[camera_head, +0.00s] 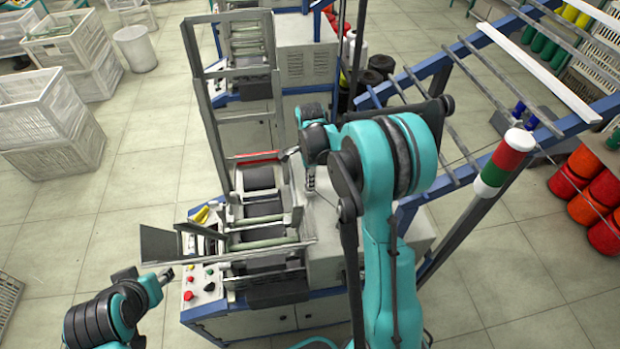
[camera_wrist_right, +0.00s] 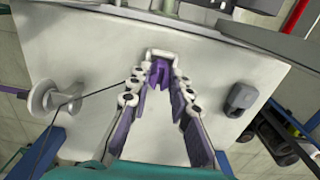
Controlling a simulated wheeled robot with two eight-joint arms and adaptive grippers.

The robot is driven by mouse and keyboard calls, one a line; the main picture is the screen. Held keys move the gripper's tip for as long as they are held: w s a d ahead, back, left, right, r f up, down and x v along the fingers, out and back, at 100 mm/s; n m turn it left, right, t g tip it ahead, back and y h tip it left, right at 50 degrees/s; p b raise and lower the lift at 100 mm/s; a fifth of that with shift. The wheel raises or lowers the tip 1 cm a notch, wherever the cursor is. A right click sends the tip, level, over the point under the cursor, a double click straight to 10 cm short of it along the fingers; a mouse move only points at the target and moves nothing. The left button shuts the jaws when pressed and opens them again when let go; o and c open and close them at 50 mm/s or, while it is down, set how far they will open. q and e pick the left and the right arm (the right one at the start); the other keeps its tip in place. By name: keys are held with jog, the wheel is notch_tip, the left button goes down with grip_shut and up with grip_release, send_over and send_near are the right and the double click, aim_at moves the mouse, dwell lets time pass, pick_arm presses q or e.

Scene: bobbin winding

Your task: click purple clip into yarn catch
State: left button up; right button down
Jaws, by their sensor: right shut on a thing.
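In the right wrist view the purple clip (camera_wrist_right: 160,74) is between the fingertips of my right gripper (camera_wrist_right: 158,82), which is shut on it. A white U-shaped bracket, which looks like the yarn catch (camera_wrist_right: 161,54), is right at the clip's far end on the light panel. I cannot tell whether the clip is seated in it or only touching. In the head view my right gripper (camera_head: 310,181) points down beside the winding machine; the clip is too small to make out there. My left gripper (camera_head: 166,276) is at the lower left, near the control panel; its jaw opening is unclear.
A dark yarn (camera_wrist_right: 95,91) runs from a white round guide (camera_wrist_right: 50,98) to my right fingers. A grey knob (camera_wrist_right: 240,97) is on the panel's right. The winding machine (camera_head: 260,317) has a button panel (camera_head: 203,287) at its left.

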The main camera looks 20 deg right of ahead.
jog(key=shift+f, duration=0.3)
jog(key=c, duration=1.3)
grip_release()
notch_tip(320, 180, up, 12)
jog(key=shift+s, duration=0.1)
